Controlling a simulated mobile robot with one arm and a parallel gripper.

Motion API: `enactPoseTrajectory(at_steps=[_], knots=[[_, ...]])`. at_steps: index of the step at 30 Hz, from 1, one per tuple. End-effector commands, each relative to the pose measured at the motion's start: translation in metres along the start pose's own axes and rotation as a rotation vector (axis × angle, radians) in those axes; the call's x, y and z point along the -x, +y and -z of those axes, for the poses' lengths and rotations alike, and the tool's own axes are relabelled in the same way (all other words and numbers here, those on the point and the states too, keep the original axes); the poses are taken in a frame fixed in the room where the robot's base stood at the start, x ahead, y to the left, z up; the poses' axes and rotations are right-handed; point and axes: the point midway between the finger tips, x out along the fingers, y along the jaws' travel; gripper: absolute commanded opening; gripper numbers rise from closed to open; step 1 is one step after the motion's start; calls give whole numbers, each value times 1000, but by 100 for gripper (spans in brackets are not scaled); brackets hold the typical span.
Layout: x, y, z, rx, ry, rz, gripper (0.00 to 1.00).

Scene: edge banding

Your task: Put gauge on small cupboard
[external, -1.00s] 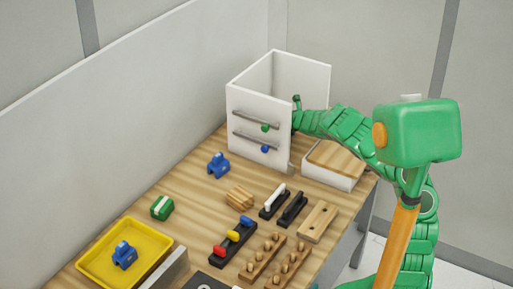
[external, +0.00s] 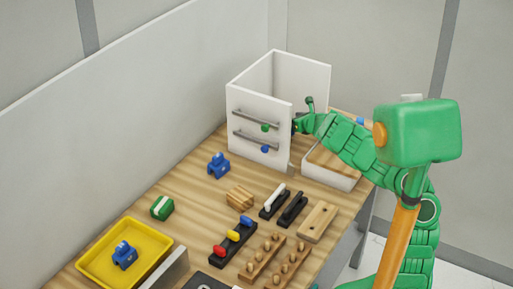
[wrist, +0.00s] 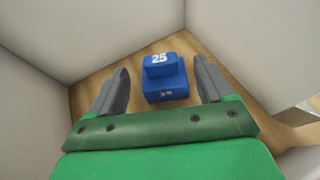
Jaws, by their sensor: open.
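A blue gauge (wrist: 165,78) marked 25 sits on a wooden surface in the wrist view, in a corner between pale walls. My gripper (wrist: 161,72) is open, with one grey finger on each side of the gauge and gaps between. In the external view my gripper (external: 301,124) is at the right side of the tall white cabinet (external: 259,112); its fingertips and this gauge are hidden there.
Another blue gauge (external: 218,166) stands before the cabinet, and one (external: 124,256) lies in the yellow tray (external: 88,268). A green block (external: 161,208), a wooden block (external: 240,198), handles (external: 292,209) and peg boards (external: 262,261) occupy the table. Bare wood shows at left centre.

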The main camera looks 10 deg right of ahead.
Motion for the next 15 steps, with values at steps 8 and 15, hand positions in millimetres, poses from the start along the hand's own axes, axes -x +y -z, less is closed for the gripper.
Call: enactPoseTrajectory(at_steps=[8, 15], knots=[[26, -1, 0, 1, 1, 3, 80], [40, 1, -2, 1, -3, -2, 80]])
